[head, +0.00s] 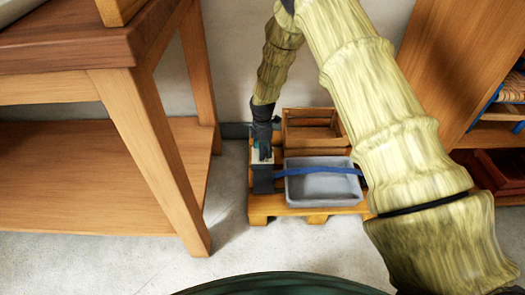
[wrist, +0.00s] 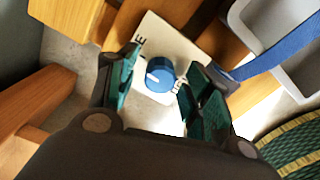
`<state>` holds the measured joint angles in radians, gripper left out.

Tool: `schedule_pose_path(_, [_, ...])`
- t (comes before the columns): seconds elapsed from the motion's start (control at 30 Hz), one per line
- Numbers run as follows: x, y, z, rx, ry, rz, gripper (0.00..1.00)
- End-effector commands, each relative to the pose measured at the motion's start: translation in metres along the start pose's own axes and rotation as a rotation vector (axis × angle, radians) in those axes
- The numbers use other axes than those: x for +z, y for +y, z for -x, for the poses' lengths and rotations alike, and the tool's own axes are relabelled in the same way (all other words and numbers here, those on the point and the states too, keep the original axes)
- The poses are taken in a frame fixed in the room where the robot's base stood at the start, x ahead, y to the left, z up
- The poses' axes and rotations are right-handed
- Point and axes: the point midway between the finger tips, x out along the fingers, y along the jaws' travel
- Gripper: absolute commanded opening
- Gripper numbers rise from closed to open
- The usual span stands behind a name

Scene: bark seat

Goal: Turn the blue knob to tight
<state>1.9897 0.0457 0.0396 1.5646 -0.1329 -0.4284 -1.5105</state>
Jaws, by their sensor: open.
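The blue knob (wrist: 160,76) sits on a white panel (wrist: 158,38) with dark lettering. A short white mark shows on the knob's left part in the wrist view. One word by the left finger ends in "E"; another, by the right finger, is partly hidden and I cannot read it fully. My gripper (wrist: 161,62) is open, with one teal-padded finger on each side of the knob. I see gaps, but cannot tell how far the tips are above the panel. In the head view my gripper (head: 262,150) points down at the panel; the knob is hidden there.
The panel stands at the left end of a low wooden pallet (head: 260,207). Beside it are a grey bin (head: 320,188) with a blue strap (head: 325,170) across it and a wooden crate (head: 312,114). A wooden table (head: 140,140) stands left, shelving (head: 455,65) right.

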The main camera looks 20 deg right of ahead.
Motion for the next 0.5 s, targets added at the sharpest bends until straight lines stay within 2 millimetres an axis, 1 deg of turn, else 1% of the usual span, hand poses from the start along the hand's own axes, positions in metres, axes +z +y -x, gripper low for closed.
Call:
schedule_pose_path(0.2, [0.0000,0.0001,0.0001,0.000,0.000,0.000,0.50])
schedule_pose_path(0.27, [0.0000,0.0001,0.0001,0.000,0.000,0.000,0.41])
schedule_pose_path(0.3, [0.0000,0.0000,0.0001,0.000,0.000,0.000,0.34])
schedule_pose_path(0.47, [0.0000,0.0000,0.0001,0.000,0.000,0.000,0.05])
schedule_pose_path(0.5, [0.0000,0.0000,0.0001,0.000,0.000,0.000,0.05])
